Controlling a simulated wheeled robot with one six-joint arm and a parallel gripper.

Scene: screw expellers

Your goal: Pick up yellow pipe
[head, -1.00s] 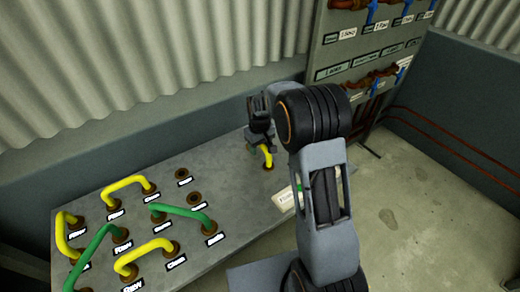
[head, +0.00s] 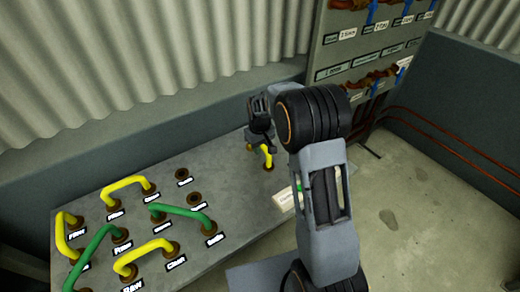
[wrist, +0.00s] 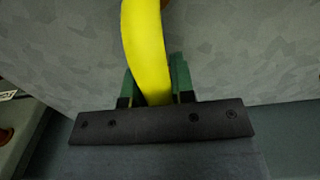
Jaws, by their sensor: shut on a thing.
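A yellow pipe (head: 267,157) stands at the far right end of the grey table, partly hidden behind my gripper (head: 258,139) and arm. In the wrist view the yellow pipe (wrist: 147,52) runs down between the two green fingers of my gripper (wrist: 155,88), which is shut on it. The pipe's lower end in the head view is at a brown socket on the table; I cannot tell whether it is seated there. Other yellow pipes lie to the left: one at the back (head: 128,184), one at the left edge (head: 66,237) and one at the front (head: 148,255).
Green pipes (head: 184,210) and (head: 92,247) join labelled brown sockets on the grey table (head: 225,178). Two empty sockets (head: 194,199) are near its middle. A valve panel (head: 345,52) stands at the back right. A corrugated wall is behind the table. Open floor (head: 415,215) is at right.

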